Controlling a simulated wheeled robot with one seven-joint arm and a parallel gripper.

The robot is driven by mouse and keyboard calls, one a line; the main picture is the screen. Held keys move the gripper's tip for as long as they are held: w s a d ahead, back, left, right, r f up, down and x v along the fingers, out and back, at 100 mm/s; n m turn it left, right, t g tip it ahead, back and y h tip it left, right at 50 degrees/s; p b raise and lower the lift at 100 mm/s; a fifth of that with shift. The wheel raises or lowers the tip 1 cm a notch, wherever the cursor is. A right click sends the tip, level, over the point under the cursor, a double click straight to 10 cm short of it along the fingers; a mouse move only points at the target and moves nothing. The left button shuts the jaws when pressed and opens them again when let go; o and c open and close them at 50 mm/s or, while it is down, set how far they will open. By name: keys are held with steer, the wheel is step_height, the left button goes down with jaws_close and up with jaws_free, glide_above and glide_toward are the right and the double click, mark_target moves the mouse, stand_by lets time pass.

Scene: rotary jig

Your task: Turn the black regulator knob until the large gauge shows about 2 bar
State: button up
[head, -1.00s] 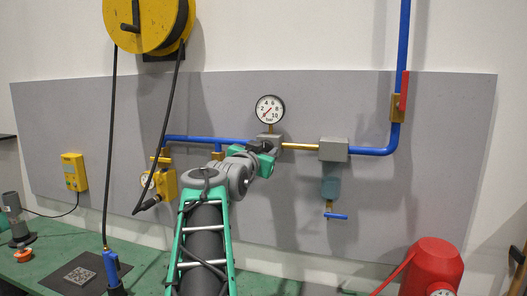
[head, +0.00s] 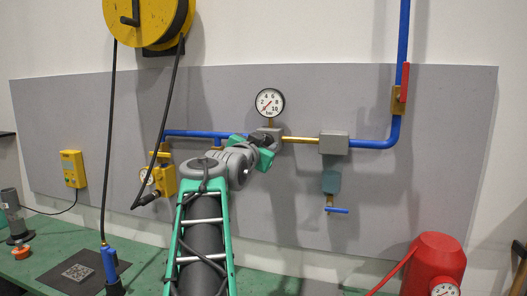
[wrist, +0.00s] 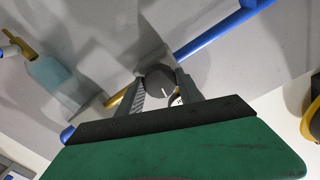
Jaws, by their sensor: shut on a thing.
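The black regulator knob (wrist: 160,80) sits between my two fingers in the wrist view, with a pale mark on its face. My gripper (wrist: 161,88) is shut on it. In the head view my gripper (head: 261,143) reaches the grey regulator body (head: 275,132), and the knob is mostly hidden behind the gripper. The large gauge (head: 270,102) stands above the regulator, with a white face marked in bar. Its red needle looks to point to the lower left, near the low end; the exact reading is too small to tell.
Blue pipe (head: 374,144) and a grey block (head: 334,143) lie right of the regulator, with a red-handled valve (head: 403,88) above. A yellow unit (head: 165,178) with a small gauge is at left. A black hose (head: 170,105) hangs from the yellow reel (head: 150,18).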

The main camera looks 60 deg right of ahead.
steer(key=m+b, duration=0.9)
steer(key=m, duration=0.1)
steer(key=shift+m+b, duration=0.4)
stand_by(0.4)
steer(key=o, duration=1.4)
steer(key=shift+c, duration=0.2)
steer(key=s+a+b, duration=0.1)
steer(key=a, duration=0.6)
steer(key=shift+a+b, duration=0.35)
steer(key=shift+b, duration=0.05)
